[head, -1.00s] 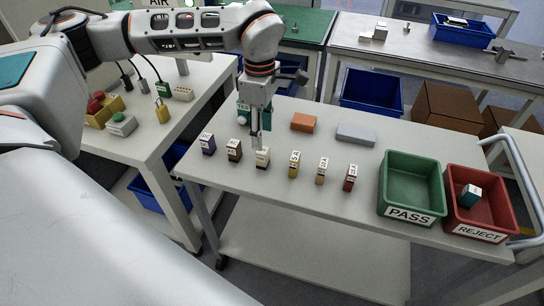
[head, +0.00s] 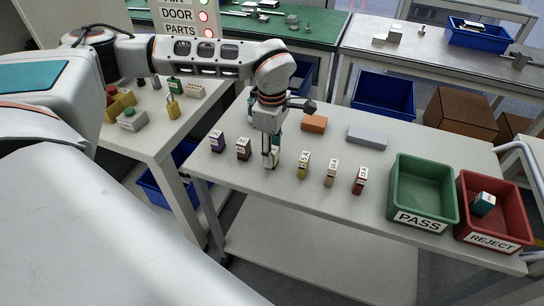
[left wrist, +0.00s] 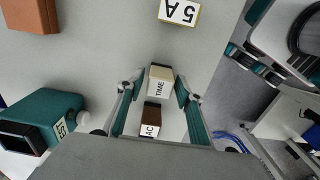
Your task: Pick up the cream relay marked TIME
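The cream relay marked TIME (left wrist: 160,82) stands between my left gripper's two fingers in the left wrist view, with a small gap seeming to show on each side. In the head view the relay (head: 275,158) stands on the cart top in a row of relays, partly hidden by the gripper. My left gripper (head: 269,157) points down, its fingers beside the relay; in the wrist view the gripper (left wrist: 160,88) is open. My right gripper is not in view.
A brown relay marked AC (left wrist: 151,120) and a yellow one marked 5 A (left wrist: 180,11) flank it. A teal tester (left wrist: 45,120) stands close by. The orange block (head: 314,123), grey block (head: 368,137), green PASS bin (head: 397,208) and red REJECT bin (head: 467,232) share the cart.

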